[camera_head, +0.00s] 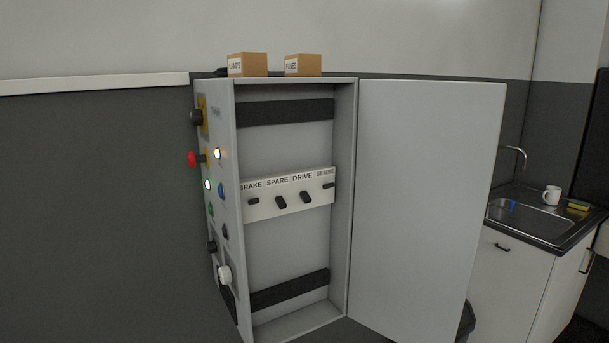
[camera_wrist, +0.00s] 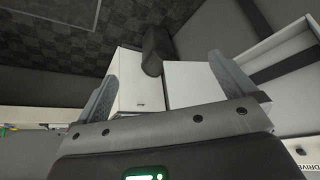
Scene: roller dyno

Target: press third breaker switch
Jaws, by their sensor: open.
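The breaker strip (camera_head: 262,209) is a pale panel inside the open grey cabinet. It has black switches labelled BRAKE, SPARE, DRIVE and SENSE from left to right. The third, the DRIVE switch (camera_head: 306,197), is tilted, much like the SPARE switch (camera_head: 281,202) beside it. The BRAKE switch (camera_head: 253,201) and SENSE switch (camera_head: 328,185) look more level. My gripper (camera_wrist: 165,72) is open and empty in the wrist view, its fingers wide apart. There the DRIVE lettering shows at the lower right edge, away from the fingers. The head view does not show my gripper.
The cabinet door (camera_head: 425,200) stands open to the right. The cabinet's left side carries a red button (camera_head: 192,159), lamps and knobs. Two boxes (camera_head: 247,65) (camera_head: 303,65) sit on top. A sink counter (camera_head: 545,215) with a mug (camera_head: 552,195) is at the right.

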